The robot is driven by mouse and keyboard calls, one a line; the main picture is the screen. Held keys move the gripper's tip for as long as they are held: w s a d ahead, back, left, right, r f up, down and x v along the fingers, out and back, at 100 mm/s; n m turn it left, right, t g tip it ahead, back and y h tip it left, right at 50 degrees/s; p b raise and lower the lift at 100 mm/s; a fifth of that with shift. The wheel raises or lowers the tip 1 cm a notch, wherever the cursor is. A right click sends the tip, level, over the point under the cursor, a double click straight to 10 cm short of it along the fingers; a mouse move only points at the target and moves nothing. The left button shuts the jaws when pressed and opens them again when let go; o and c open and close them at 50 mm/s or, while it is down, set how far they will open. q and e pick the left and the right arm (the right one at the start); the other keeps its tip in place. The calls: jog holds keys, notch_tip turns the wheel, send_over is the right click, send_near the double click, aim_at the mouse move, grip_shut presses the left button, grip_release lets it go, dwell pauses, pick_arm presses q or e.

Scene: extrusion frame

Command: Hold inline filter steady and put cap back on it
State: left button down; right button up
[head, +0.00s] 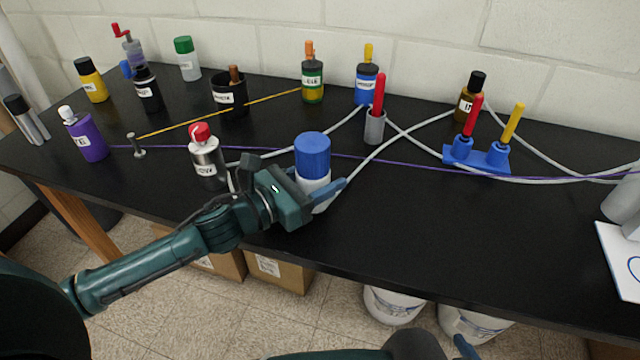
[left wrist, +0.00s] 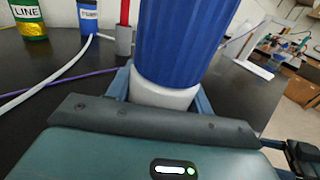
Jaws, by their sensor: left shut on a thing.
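The inline filter has a white body (head: 315,187) and stands upright near the front edge of the black table. A ribbed blue cap (head: 313,153) sits on top of it; I cannot tell whether it is fastened. My left gripper (head: 320,183) is shut on the white body, below the cap, with a blue finger on each side. In the left wrist view the cap (left wrist: 185,40) rises above the white body (left wrist: 163,93) between the fingers. A blue fingertip of my right gripper (head: 465,347) shows at the bottom edge; the rest is mostly out of frame.
White tubes (head: 385,142) run left and right behind the filter. A grey holder with a red marker (head: 375,125) and a blue stand with two markers (head: 478,157) are behind right.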

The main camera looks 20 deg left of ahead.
pick_arm(q)
jog(key=shift+f, duration=0.9)
jog(key=shift+f, duration=0.25)
jog(key=c, duration=0.6)
grip_release()
jog(key=shift+r, duration=0.1)
